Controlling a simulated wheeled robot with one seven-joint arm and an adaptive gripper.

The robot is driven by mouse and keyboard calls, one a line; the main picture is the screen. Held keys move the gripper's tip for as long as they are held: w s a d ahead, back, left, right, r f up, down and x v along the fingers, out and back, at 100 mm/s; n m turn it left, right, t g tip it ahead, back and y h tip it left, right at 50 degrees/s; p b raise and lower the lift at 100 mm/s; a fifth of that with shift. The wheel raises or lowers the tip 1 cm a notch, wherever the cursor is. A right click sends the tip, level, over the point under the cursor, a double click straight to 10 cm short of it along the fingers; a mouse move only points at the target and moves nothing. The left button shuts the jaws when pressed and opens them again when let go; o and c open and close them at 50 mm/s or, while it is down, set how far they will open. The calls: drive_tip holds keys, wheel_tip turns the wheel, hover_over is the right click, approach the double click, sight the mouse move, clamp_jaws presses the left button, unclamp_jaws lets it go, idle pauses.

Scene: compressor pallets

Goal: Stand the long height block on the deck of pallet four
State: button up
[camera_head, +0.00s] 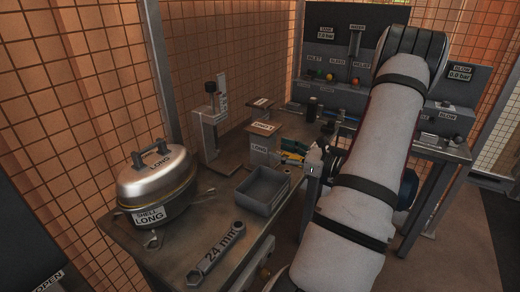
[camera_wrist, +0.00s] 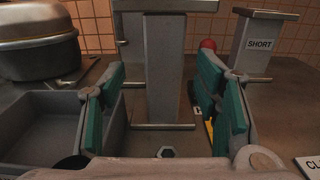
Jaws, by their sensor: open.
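The long height block (camera_head: 262,150), a grey post with a wider top and a LONG label, stands upright on the workbench in the head view. In the wrist view a plain grey post (camera_wrist: 165,75) with a wide top plate, apparently this block, stands between the fingers; its label does not show there. My gripper (camera_head: 288,156) is beside the block at its right, open. In the wrist view its green-padded fingers (camera_wrist: 160,82) are spread, with gaps on both sides of the post. I cannot make out pallet four in either view.
A grey open tray (camera_head: 262,208) sits in front of the block. A block labelled SHORT (camera_wrist: 258,45) stands behind. The bench also holds a domed shell (camera_head: 157,185), a 24 mm wrench (camera_head: 215,255) and an upright stand (camera_head: 210,130). A gauge panel (camera_head: 340,55) is at the back.

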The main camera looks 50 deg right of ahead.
sight(253, 138)
drive_tip(key=w, duration=0.5)
drive_tip(key=shift+w+a, duration=0.2)
drive_tip(key=shift+w, duration=0.2)
drive_tip(key=shift+w+r, duration=0.15)
drive_tip(key=shift+w, duration=1.2)
drive_tip(key=shift+w+r, duration=0.15)
drive_tip(key=shift+w, duration=1.15)
clamp_jaws()
drive_tip(key=shift+r, duration=0.15)
